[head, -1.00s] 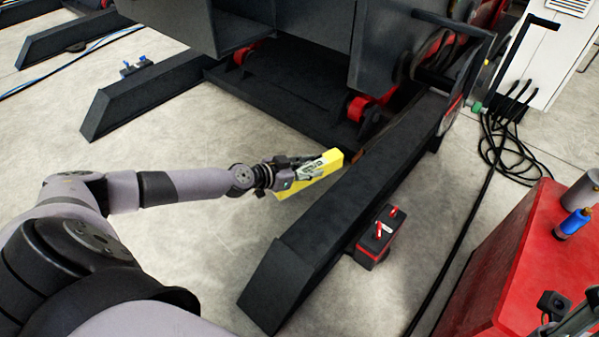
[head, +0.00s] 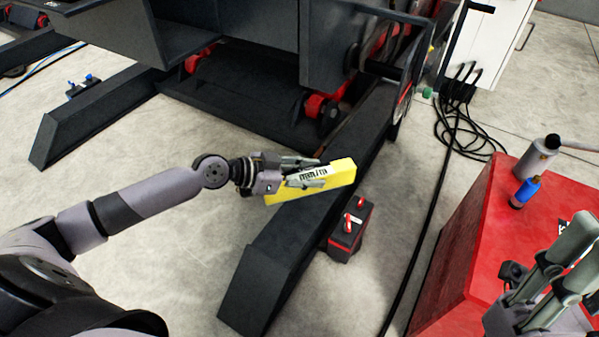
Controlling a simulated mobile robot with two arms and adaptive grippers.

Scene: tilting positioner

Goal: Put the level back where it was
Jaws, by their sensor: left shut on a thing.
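The level is a yellow bar (head: 341,173) with dark markings, held tilted in the air in front of the positioner's dark beam. My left gripper (head: 310,174) is shut on it near its middle, and its fingers cover part of the level. The level's right end overlaps the dark beam in the picture; I cannot tell whether they touch. My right gripper (head: 571,262) is at the lower right, over the red cabinet top; its two fingers look apart with nothing between them.
The dark sloped beam (head: 262,262) runs beside the level. A small dark and red box (head: 346,238) stands on the floor beyond it. The red cabinet (head: 490,235) carries a grey canister (head: 538,157) and a blue bottle (head: 525,191). Black cables (head: 455,125) lie behind.

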